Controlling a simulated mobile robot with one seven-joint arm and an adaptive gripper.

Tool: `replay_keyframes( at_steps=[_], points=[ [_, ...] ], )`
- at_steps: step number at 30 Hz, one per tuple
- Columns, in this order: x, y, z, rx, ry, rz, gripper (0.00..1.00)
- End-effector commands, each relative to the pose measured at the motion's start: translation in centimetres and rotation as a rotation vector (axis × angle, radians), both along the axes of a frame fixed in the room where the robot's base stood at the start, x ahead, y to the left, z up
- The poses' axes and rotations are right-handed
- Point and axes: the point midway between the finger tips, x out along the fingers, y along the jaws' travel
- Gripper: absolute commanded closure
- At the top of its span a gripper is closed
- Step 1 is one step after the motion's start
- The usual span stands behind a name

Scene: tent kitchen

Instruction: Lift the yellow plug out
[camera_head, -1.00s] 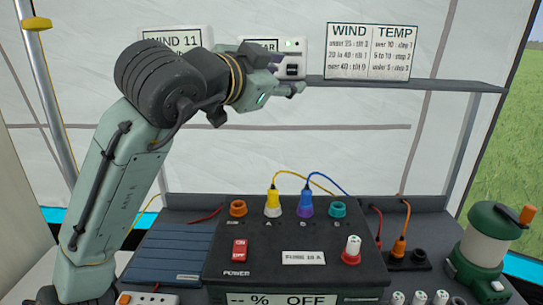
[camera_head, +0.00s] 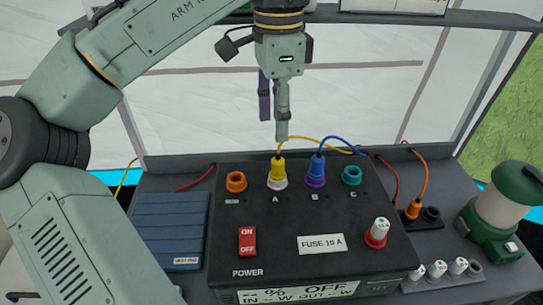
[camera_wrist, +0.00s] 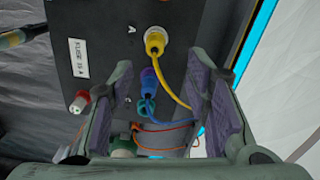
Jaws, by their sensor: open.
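The yellow plug (camera_head: 277,168) stands upright in socket A, in a white ring on top of the black power box (camera_head: 300,215). A yellow cord runs from its top toward the right. My gripper (camera_head: 273,112) hangs pointing down above the plug, open and empty, with a gap between its fingertips and the plug. In the wrist view the yellow plug (camera_wrist: 156,42) lies beyond the fingertips, near the top middle. My open gripper (camera_wrist: 163,95) shows a finger on each side there, and the yellow cord runs down between them.
A blue-purple plug (camera_head: 316,172) with a blue cord stands close to the right in socket B. Empty orange (camera_head: 236,182) and teal (camera_head: 352,175) sockets flank them. A red-and-white fuse knob (camera_head: 377,232) and power switch (camera_head: 247,241) are nearer. A lantern (camera_head: 500,210) stands right.

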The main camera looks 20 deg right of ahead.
Motion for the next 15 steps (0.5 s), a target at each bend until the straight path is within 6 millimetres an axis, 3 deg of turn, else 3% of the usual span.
replay_keyframes(
  at_steps=[6, 15],
  points=[
    [-0.1, 0.0, -3.6, -0.002, 0.002, -0.004, 0.56],
    [-0.3, 0.0, -6.4, -0.003, 0.002, -0.004, 0.56]
  ],
)
